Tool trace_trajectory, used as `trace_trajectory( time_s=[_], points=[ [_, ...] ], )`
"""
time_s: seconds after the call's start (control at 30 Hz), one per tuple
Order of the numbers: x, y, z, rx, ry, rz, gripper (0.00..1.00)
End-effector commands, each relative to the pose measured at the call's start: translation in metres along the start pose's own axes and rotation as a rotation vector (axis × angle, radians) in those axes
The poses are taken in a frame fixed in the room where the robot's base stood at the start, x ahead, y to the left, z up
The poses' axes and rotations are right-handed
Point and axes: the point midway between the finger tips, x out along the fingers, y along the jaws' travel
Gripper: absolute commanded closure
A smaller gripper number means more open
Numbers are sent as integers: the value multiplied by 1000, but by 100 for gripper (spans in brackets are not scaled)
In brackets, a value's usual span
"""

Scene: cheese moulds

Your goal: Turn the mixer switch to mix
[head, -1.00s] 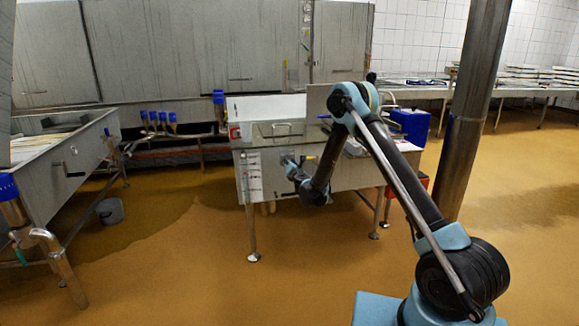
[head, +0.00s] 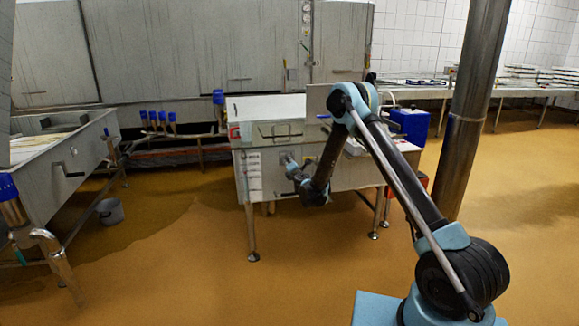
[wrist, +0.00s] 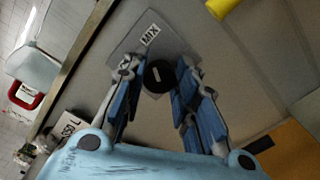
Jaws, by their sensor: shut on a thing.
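The mixer switch is a round black knob (wrist: 158,76) with a short pale mark, on a grey plate (wrist: 172,42). A white MIX label (wrist: 150,34) is on the plate above the knob. My gripper (wrist: 157,82) has its blue-padded fingers on either side of the knob and is shut on it. In the head view, my gripper (head: 285,159) is at the front panel of the steel vat (head: 340,176). The knob is too small or hidden there to make out.
A white label strip (head: 254,178) is on the vat's front at left. A yellow part (wrist: 222,7) sticks out near the switch plate. A blue box (head: 410,125) stands behind the vat at right. A steel pillar (head: 468,130) stands right of my arm. The floor in front is clear.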

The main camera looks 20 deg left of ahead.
Motion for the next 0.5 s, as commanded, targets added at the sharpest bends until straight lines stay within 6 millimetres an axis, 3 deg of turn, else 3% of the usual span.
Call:
trace_trajectory(
  time_s=[0.2,0.23,0.3,0.5],
  points=[
    [-1,-3,4,0,-8,-5,97],
    [-1,-3,4,0,-8,-5,66],
    [-1,-3,4,0,-8,-4,53],
    [0,-1,2,-1,-4,-2,53]
  ],
)
